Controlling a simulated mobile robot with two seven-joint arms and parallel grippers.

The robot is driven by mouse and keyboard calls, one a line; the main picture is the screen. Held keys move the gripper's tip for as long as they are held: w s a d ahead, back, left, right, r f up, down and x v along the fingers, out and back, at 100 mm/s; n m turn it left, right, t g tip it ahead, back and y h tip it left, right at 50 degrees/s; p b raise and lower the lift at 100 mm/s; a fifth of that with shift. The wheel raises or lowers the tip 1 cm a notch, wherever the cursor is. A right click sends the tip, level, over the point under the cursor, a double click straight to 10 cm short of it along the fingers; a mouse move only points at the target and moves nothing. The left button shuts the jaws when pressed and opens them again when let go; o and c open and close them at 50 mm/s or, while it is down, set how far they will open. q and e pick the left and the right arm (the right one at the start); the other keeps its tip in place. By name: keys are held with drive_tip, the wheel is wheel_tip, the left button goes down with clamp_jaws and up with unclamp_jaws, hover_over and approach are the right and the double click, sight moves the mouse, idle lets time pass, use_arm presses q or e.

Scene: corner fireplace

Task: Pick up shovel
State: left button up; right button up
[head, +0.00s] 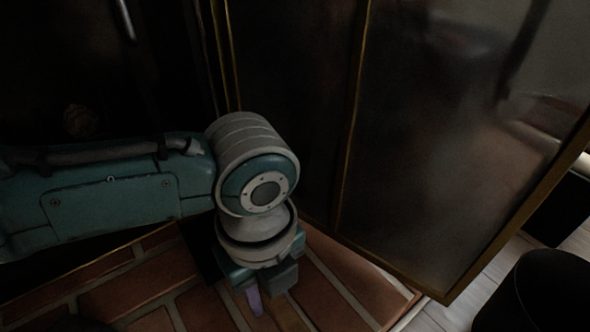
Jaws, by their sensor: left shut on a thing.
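My left gripper (268,292) points down just above the brick hearth, at the foot of the glass panels. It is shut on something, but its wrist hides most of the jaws. A purple strip and a brownish patch show below the jaws, and I cannot tell whether either is part of a held thing. I cannot clearly make out a shovel in this view. My right gripper is not in view.
Brass-framed dark glass panels (455,140) stand right behind and to the right of my left gripper. The brick hearth (355,285) lies below. A black rounded object (540,295) is at the lower right, by the pale plank floor (487,268). The upper left is very dark.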

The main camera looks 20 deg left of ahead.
use_arm(q)
clamp_jaws()
